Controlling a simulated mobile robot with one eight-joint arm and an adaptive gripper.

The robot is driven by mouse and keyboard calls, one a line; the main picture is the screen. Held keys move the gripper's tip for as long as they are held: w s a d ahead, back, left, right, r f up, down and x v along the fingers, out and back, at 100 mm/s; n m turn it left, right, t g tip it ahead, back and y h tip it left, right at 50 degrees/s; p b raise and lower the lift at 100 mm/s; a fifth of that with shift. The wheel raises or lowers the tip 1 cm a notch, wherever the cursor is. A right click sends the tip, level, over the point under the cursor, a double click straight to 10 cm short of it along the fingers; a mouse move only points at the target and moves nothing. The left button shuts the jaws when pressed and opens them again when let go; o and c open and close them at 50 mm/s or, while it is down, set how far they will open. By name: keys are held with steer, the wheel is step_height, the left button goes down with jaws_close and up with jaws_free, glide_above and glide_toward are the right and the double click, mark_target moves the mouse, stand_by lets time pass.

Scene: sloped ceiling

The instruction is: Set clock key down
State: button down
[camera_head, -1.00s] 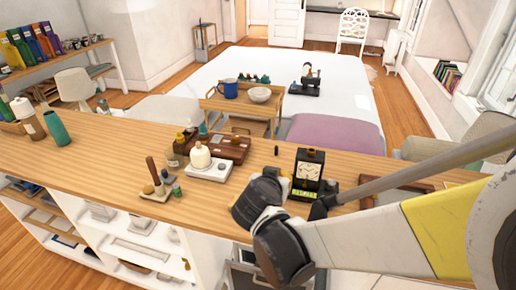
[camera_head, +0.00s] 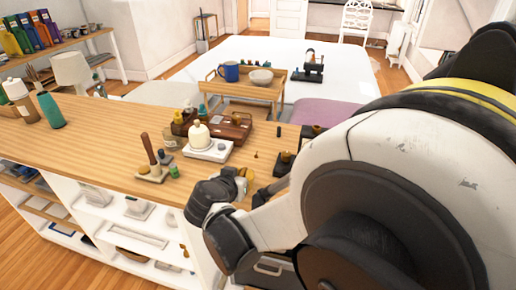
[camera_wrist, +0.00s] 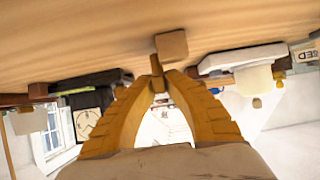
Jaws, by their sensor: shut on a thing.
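My gripper (camera_wrist: 158,80) shows in the wrist view with its two yellow fingers closing together at the tips. A small brown piece, apparently the clock key (camera_wrist: 155,66), is pinched between them; its shape is mostly hidden. The wooden counter (camera_wrist: 80,30) fills the top of this upside-down view, close to the fingertips. I cannot tell whether the key touches it. In the head view my arm hides most of the gripper near the counter's front edge. The black clock with a pale dial (camera_wrist: 88,122) shows left of the fingers in the wrist view.
A small wooden block (camera_wrist: 172,46) is right by the fingertips. A white base with a cream dome (camera_head: 199,136) and a wooden stand with an upright handle (camera_head: 151,152) are on the counter (camera_head: 110,140). The counter's left part has clear room.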

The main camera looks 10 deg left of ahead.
steer(key=shift+f, duration=0.35)
steer(key=c, duration=1.6)
jaws_free()
steer(key=shift+o, duration=0.2)
steer(key=shift+r, duration=0.1)
steer(key=shift+r, duration=0.35)
steer(key=d+p+v, duration=0.1)
steer(key=p+v, duration=0.4)
steer(key=v, duration=0.7)
steer(key=shift+a, duration=0.4)
